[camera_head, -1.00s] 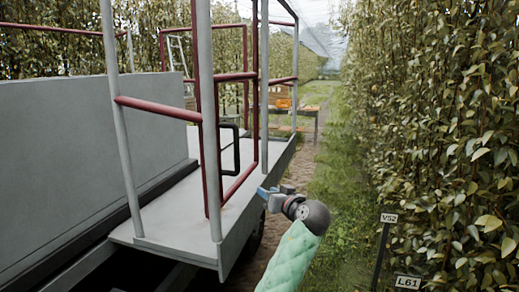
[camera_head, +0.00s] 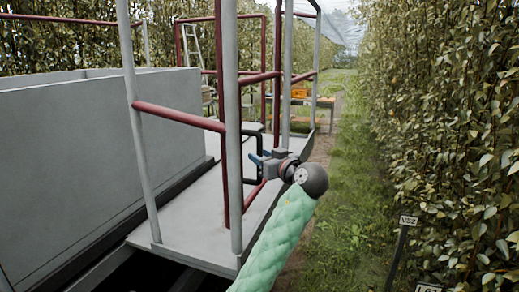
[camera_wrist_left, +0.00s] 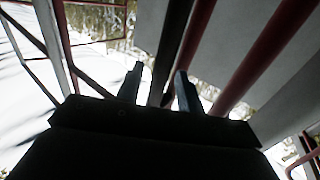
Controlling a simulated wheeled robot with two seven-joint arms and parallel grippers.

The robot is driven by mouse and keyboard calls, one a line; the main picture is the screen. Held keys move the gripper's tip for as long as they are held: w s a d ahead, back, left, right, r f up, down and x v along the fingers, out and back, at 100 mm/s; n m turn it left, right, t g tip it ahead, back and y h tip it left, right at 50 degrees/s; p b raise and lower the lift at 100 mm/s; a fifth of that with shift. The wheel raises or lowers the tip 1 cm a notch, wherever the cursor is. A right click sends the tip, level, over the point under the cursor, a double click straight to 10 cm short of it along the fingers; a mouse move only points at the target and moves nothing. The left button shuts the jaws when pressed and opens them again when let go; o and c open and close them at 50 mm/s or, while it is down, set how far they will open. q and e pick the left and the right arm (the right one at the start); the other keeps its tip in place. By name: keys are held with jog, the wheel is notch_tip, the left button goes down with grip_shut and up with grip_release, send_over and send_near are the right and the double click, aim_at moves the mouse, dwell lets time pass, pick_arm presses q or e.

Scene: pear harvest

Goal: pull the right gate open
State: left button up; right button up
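The right gate (camera_head: 260,78) is a dark red tube frame on the right side of the grey platform, standing in line with the grey posts, and it looks closed. Its black D-shaped handle (camera_head: 246,139) faces the grass lane. My left gripper (camera_head: 259,156), on the green-sleeved arm, is at the handle's height and partly overlaps it. In the left wrist view its two fingers (camera_wrist_left: 158,88) are apart, with a dark bar (camera_wrist_left: 172,42), likely the handle, running between or just beyond them. Contact cannot be told. My right gripper is not in view.
A grey post (camera_head: 233,130) stands just left of the gate. The grey platform floor (camera_head: 180,225) and a grey bin (camera_head: 90,130) lie left. A leafy hedge (camera_head: 450,130) and a V52 sign (camera_head: 408,221) stand right; the grass lane (camera_head: 345,190) between is free.

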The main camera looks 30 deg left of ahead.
pick_arm(q)
jog(key=shift+w+a+r, duration=0.1)
jog(key=shift+w+a, duration=0.05)
jog(key=shift+a, duration=0.35)
jog(key=shift+w+a+f, duration=0.1)
jog(key=shift+a+f, duration=0.1)
jog(key=shift+a, duration=0.05)
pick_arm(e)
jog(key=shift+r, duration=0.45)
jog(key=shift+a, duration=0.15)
